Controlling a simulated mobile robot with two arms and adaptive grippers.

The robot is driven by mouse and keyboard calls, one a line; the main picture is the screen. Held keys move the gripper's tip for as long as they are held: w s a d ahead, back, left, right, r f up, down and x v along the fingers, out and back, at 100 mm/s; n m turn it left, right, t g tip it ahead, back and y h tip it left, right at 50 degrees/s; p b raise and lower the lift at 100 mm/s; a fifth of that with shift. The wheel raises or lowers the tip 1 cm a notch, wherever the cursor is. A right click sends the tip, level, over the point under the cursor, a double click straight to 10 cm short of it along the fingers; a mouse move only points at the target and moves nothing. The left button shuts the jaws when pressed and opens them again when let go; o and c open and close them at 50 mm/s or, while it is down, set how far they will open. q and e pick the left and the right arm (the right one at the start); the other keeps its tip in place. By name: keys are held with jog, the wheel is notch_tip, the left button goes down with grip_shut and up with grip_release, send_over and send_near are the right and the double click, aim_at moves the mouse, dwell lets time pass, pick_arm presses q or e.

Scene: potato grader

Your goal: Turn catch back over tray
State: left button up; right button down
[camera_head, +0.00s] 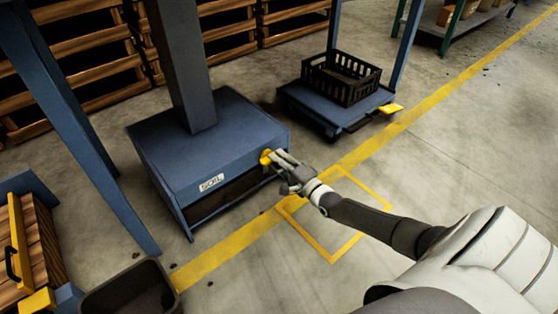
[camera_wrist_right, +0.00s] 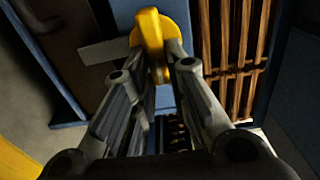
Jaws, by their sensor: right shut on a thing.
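A yellow catch (camera_head: 265,158) sits at the right front corner of the blue box marked SOIL (camera_head: 215,150). My right gripper (camera_head: 277,160) reaches it from the right and is shut on it. In the right wrist view the catch (camera_wrist_right: 151,38) is a yellow rounded piece between the fingertips of my right gripper (camera_wrist_right: 158,70). A dark opening (camera_head: 235,195) runs along the lower front of the box, perhaps with a tray inside; I cannot tell. My left gripper is not in view.
A black crate (camera_head: 341,78) stands on a blue cart (camera_head: 300,97) behind the box. A dark bin (camera_head: 130,290) is at the bottom left. Wooden crates (camera_head: 85,50) line the back. The floor (camera_head: 480,140) at the right is clear, with yellow lines.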

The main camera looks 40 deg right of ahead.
jog(key=c, duration=1.4)
grip_release()
jog(key=shift+s, duration=0.1)
jog(key=s, duration=0.8)
jog(key=s+d, duration=0.1)
jog(key=s, duration=0.2)
jog(key=shift+s, duration=0.4)
jog(key=shift+a, duration=0.1)
